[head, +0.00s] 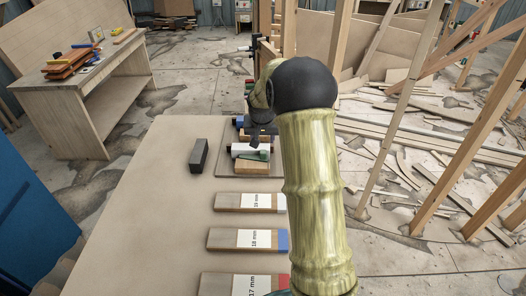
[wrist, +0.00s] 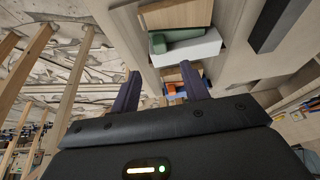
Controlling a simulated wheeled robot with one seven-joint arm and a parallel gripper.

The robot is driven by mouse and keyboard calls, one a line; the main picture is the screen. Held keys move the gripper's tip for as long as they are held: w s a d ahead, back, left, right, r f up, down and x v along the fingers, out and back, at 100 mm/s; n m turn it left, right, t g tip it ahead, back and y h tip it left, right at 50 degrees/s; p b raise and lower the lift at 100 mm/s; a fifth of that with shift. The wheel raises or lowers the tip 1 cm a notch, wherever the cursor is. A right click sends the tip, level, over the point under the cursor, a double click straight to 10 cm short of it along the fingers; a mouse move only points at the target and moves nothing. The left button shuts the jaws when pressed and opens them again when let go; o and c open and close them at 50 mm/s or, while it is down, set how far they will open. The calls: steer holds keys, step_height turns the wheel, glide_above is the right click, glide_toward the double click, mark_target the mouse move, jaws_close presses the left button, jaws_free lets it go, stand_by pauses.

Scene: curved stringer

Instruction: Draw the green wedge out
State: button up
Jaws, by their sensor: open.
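The green wedge (wrist: 180,36) lies against a white block (wrist: 188,49) and a wooden block (wrist: 176,14) in the wrist view. In the head view a small part of the green wedge (head: 262,156) shows beside the white block, partly hidden by my arm. My gripper (wrist: 160,84) is open, its two dark fingers apart. No green wedge lies between the fingers in the wrist view. In the head view my gripper (head: 262,133) is over the far part of the table, close to the white block; the exact gap cannot be told.
Wooden pieces labelled 19 mm (head: 236,201), 18 mm (head: 232,240) and 17 mm (head: 228,284) lie on the table (head: 130,225). A dark grey block (head: 199,155) stands left of the wedge. More coloured parts lie beyond it. The table's left side is clear.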

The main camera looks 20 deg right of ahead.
mark_target(263, 152)
steer(key=p+x, duration=0.2)
steer(key=x, duration=0.9)
steer(key=shift+w+f, duration=0.1)
steer(key=shift+w, duration=0.05)
steer(key=shift+c, duration=0.3)
jaws_close()
